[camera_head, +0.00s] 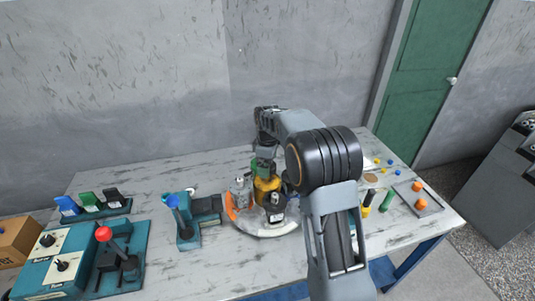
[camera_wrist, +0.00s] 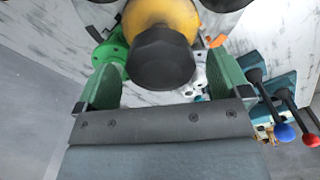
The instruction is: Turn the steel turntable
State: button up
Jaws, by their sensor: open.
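The round steel turntable (camera_head: 284,229) lies on the table in the head view, with several parts standing on it and an orange piece at its left edge. Among these parts is a yellow body (camera_head: 266,186). In the wrist view the yellow body (camera_wrist: 160,18) carries a black faceted knob (camera_wrist: 160,60). My gripper (camera_wrist: 165,58) is open, with one green finger on each side of the knob and a gap showing at each side. In the head view my gripper (camera_head: 263,166) is above the yellow body. My arm hides the turntable's right side.
Left of the turntable stand a teal lever unit with a blue knob (camera_head: 173,202) and one with a red knob (camera_head: 103,234). Several coloured blocks (camera_head: 90,203) stand in a rack at the far left. A small plate with orange knobs (camera_head: 419,197) lies at the right.

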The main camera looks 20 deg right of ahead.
notch_tip(320, 180, up, 14)
jog(key=shift+f, duration=0.25)
dwell(0.5)
